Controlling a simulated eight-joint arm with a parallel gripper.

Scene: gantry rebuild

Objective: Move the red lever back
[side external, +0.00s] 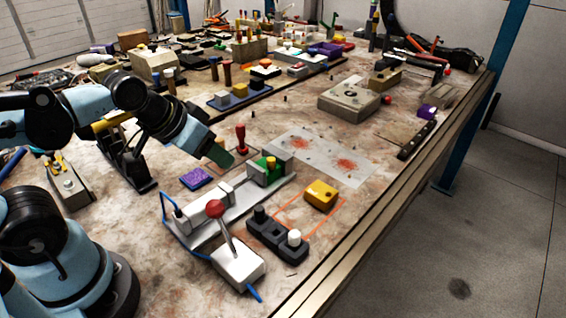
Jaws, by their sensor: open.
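A lever with a red ball knob (215,208) on a thin metal rod rises from a white box (238,264) near the front of the bench. The rod leans up and to the left. My gripper (222,156) is up and away from the lever, at the end of my blue and black arm, above the bench by a purple block. It is open, with nothing seen in it; its fingers are small and hard to make out. A second upright red handle (241,138) stands just behind my gripper.
A dark block with a black and a white knob (277,236) sits right of the lever. A yellow block (321,194) lies beyond it. A grey rail fixture (235,203) stands behind the lever, and a purple block (196,178) lies beside that. The bench's right edge (400,190) is clear.

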